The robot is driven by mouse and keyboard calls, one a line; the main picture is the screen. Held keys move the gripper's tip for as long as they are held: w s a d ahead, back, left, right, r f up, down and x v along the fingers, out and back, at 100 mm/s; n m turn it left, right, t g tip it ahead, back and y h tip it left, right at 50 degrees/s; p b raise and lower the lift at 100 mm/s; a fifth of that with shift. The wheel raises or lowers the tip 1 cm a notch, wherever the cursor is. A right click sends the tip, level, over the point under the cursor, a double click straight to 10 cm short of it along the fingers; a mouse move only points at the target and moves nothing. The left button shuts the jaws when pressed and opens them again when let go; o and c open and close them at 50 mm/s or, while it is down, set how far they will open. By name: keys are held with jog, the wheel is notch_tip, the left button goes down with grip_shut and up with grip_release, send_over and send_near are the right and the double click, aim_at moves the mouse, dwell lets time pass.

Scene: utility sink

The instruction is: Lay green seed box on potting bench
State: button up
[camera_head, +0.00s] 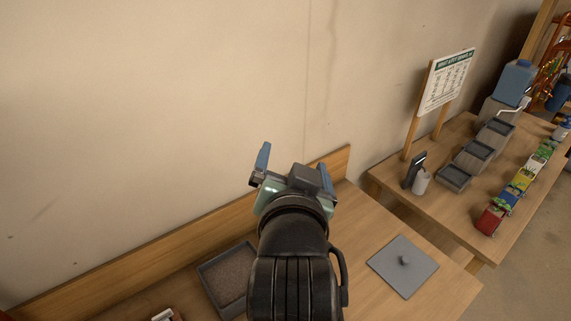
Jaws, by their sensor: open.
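A row of small coloured seed boxes runs along the front edge of the right-hand table. The farthest of the row looks like the green seed box (546,149); it is small and partly crowded by its neighbours. A wooden bench with a backboard, which looks like the potting bench (362,217), spans the foreground. My gripper (294,170) is open, with its blue fingers spread and nothing visible between them. It is above the bench near the backboard, far to the left of the seed boxes.
On the bench are a soil tray (228,280), partly hidden by my arm, and a flat grey plate with a knob (403,265). The right table holds grey trays (474,154), a sign (446,82), a white bottle (422,182) and a blue container (514,82). A gap separates the tables.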

jog(key=s+r+n+t, duration=0.2)
jog(key=s+r+t, duration=0.4)
jog(key=r, duration=1)
jog(key=s+a+r+n+t, duration=0.1)
jog(key=s+r+t, duration=0.5)
jog(key=r, duration=1)
jog(key=shift+s+a+n, duration=0.15)
jog(key=shift+s+n, duration=0.3)
jog(key=shift+n, duration=0.35)
